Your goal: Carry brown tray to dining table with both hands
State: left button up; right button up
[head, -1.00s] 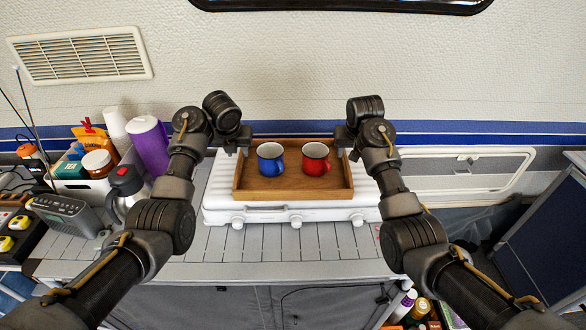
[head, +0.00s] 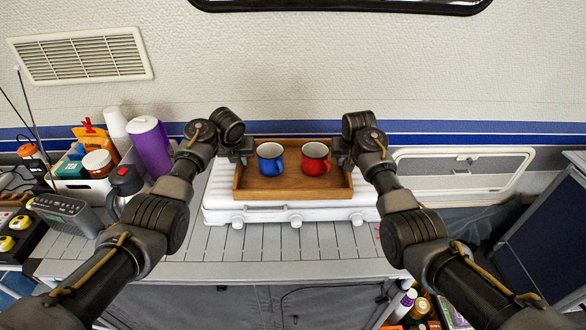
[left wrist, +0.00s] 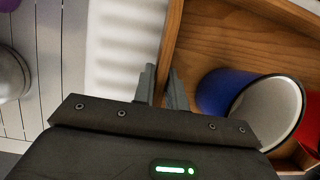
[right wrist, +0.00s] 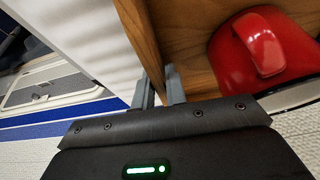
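The brown wooden tray (head: 292,196) lies level on a white ribbed case-like unit. A blue mug (head: 270,159) and a red mug (head: 315,158) stand upright inside it. My left gripper (head: 243,157) is at the tray's left wall; in the left wrist view its fingers (left wrist: 161,85) are close together, one on each side of that wall. My right gripper (head: 342,156) is at the right wall; in the right wrist view its fingers (right wrist: 159,88) likewise pinch that wall. The fingertips' contact is partly hidden. The dining table is not identifiable in view.
The white unit (head: 215,200) sits on a slatted grey counter (head: 290,240) against the wall. A purple bottle (head: 150,147), a kettle (head: 125,185) and a dark radio-like box (head: 68,215) crowd the left. The counter front is clear. A dark blue cabinet (head: 545,235) stands at right.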

pick_arm(q)
grip_shut()
pick_arm(e)
grip_shut()
pick_arm(q)
jog(key=shift+r, duration=0.15)
pick_arm(e)
jog(key=shift+r, duration=0.15)
